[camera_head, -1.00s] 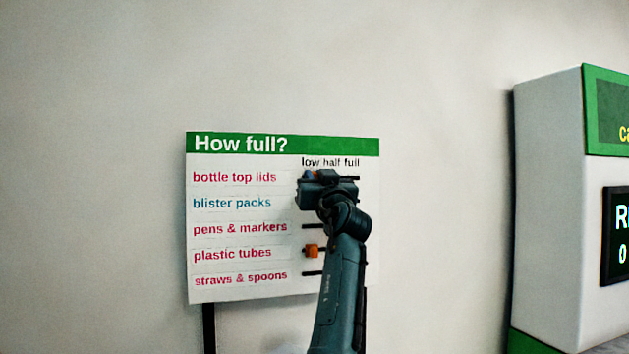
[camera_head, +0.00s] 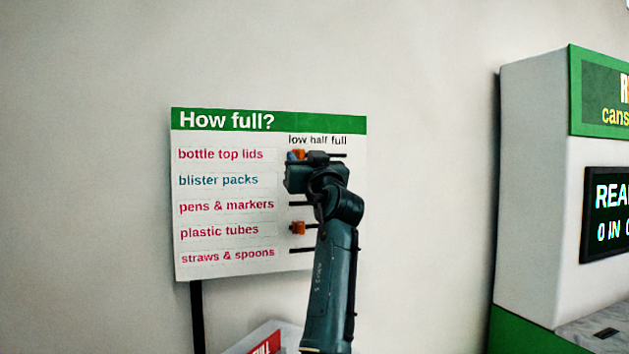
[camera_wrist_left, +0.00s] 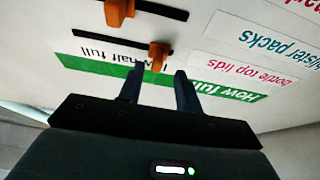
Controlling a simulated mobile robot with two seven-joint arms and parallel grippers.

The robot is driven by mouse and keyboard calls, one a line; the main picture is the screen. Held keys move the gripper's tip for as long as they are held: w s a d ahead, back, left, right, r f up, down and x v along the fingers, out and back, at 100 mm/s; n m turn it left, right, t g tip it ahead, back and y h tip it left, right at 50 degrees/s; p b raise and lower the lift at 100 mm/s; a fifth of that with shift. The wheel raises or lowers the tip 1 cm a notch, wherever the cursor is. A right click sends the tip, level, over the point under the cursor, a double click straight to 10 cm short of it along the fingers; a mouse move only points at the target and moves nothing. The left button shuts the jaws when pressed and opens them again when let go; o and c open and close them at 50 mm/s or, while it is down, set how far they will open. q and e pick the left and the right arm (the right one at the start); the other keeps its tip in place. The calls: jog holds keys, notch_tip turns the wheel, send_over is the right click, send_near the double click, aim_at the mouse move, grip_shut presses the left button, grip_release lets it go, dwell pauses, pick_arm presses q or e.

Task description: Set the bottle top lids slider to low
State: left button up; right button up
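My left gripper (camera_head: 307,158) is at that row and hides part of the slot. In the left wrist view, which shows the board upside down, the knob (camera_wrist_left: 158,54) lies between the tips of the two spread fingers (camera_wrist_left: 160,70), with gaps visible at the sides. I cannot tell whether a finger touches it. My right gripper is not in view.
The plastic tubes knob (camera_head: 298,228) sits at the left of its slot. The blister packs knob (camera_wrist_left: 118,10) shows close by in the wrist view. A white and green machine (camera_head: 545,190) stands at the right. The wall between is clear.

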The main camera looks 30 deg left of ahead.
pick_arm(q)
jog(key=b+v, duration=0.2)
jog(key=v, duration=0.8)
jog(key=shift+b, duration=0.4)
jog(key=shift+s+d+f, duration=0.1)
jog(key=shift+d, duration=0.05)
